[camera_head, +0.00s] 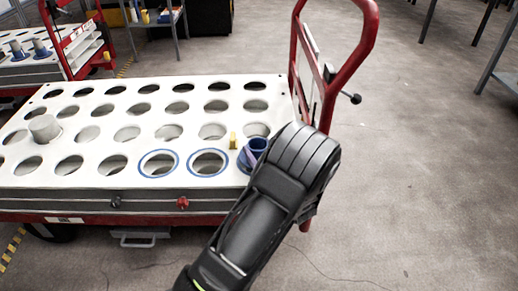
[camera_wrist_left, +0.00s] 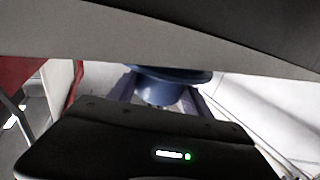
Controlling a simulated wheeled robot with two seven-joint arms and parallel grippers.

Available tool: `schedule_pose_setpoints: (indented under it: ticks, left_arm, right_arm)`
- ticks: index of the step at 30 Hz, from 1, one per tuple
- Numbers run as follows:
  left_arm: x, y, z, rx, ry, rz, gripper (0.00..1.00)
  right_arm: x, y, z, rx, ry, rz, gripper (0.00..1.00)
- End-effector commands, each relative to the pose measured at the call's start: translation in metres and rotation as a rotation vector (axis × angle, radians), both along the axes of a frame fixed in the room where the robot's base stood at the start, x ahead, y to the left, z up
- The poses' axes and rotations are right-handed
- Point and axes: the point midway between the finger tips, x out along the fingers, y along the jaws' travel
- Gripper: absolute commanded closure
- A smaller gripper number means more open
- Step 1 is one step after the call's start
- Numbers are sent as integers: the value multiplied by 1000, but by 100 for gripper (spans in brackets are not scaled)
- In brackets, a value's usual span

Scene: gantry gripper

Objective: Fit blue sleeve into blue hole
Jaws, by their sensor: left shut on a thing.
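The blue sleeve (camera_head: 257,146) is at the right front corner of the white board, right of the blue-ringed holes. My left gripper (camera_head: 247,160) is shut on it; the black wrist hides part of the grip. In the left wrist view the blue sleeve (camera_wrist_left: 158,88) sits between the fingers, its upper part cut off by a grey shape. Two blue-ringed holes, a right one (camera_head: 207,162) and a left one (camera_head: 159,163), lie in the board's front row and look empty. I cannot tell whether the sleeve touches the board. My right gripper is not in view.
The white board (camera_head: 140,147) has rows of round holes and rests on a red cart. A grey cylinder (camera_head: 44,128) stands at the board's left. A small yellow piece (camera_head: 233,140) stands near the sleeve. A red cart handle (camera_head: 364,45) rises behind my wrist.

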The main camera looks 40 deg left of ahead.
Motion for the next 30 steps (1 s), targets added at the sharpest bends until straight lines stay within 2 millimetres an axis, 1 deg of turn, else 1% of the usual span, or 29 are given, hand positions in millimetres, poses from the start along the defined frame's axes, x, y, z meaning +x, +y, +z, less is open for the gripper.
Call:
schedule_pose_setpoints:
  ticks: [26, 27, 30]
  left_arm:
    - [0, 0, -22, 1, -2, 0, 94]
    - [0, 0, -21, 1, -2, 0, 41]
    - [0, 0, -21, 0, -1, 0, 33]
  right_arm:
    - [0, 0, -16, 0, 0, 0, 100]
    - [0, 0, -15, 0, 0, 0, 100]
    - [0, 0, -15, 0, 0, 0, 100]
